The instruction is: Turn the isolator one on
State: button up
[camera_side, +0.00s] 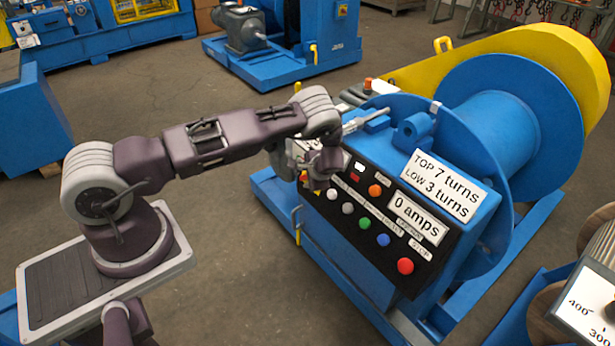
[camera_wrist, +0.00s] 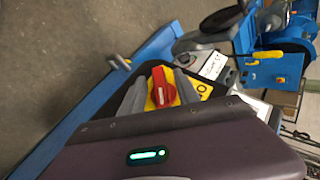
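The isolator is a red rotary knob (camera_wrist: 162,86) on a yellow plate in the wrist view. The knob's handle lies roughly along the direction of my fingers in that picture. My gripper (camera_wrist: 161,94) has its two grey fingers apart, one on each side of the knob. Yellow plate shows between the fingers, and I cannot tell whether either finger touches the knob. In the side view my gripper (camera_side: 318,178) is at the left end of the control panel (camera_side: 350,205). There it mostly hides the isolator, with only a little red and yellow (camera_side: 304,177) showing.
The panel carries several coloured buttons, including a large red one (camera_side: 405,266), and a "0 amps" display (camera_side: 417,218). A "TOP 7 turns, LOW 3 turns" sign (camera_side: 440,185) sits above, before a blue drum (camera_side: 500,120). The floor (camera_side: 230,270) left of the machine is clear.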

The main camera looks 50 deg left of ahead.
jog(key=v, duration=0.7)
jog(key=s+d+r+n+h, duration=0.2)
jog(key=s+d+r, duration=0.1)
jog(key=r, duration=0.6)
jog(key=s+d+r+n+h, duration=0.1)
jog(key=s+d+r, duration=0.2)
jog(key=r, duration=0.7)
jog(key=s+d+r+n+h, duration=0.2)
jog(key=d+r, duration=0.1)
jog(key=r, duration=0.6)
jog(key=s+d+r+t+h, duration=0.2)
jog(key=s+d+r, duration=0.3)
jog(key=s+r, duration=0.4)
jog(key=s+d, duration=0.2)
jog(key=s, duration=0.6)
jog(key=s+d+t, duration=0.1)
jog(key=s+d, duration=0.1)
jog(key=s, duration=0.6)
jog(key=shift+d+r+m+t+h, duration=0.3)
jog(key=shift+r+h, duration=0.1)
jog(key=shift+r, duration=0.1)
